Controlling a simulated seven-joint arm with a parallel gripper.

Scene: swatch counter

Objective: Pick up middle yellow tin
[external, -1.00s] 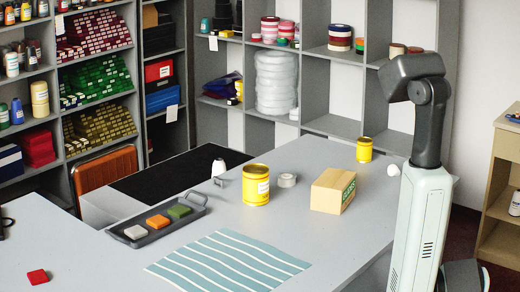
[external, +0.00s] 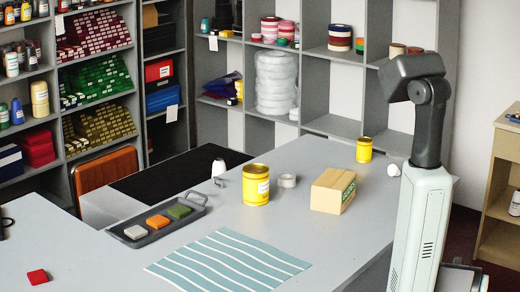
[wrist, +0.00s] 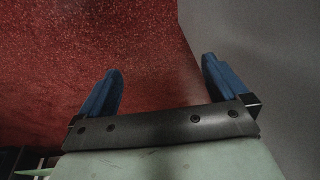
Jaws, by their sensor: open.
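Two yellow tins show in the external view. The larger yellow tin (external: 256,186) stands upright near the middle of the grey counter, with a white label. A smaller yellow tin (external: 364,150) stands upright farther back at the right, near my arm. I cannot tell whether another tin is hidden behind my arm. My gripper (wrist: 162,66) shows in the wrist view with its two blue fingers apart and nothing between them. It faces a red speckled surface and a plain grey one, and no tin shows there. The fingers cannot be made out in the external view.
A cardboard box (external: 332,191) and a grey tape roll (external: 287,180) stand between the tins. A dark tray (external: 158,233) with coloured blocks lies left of the large tin. A striped blue cloth (external: 228,262) lies in front. My upright arm blocks part of the right side.

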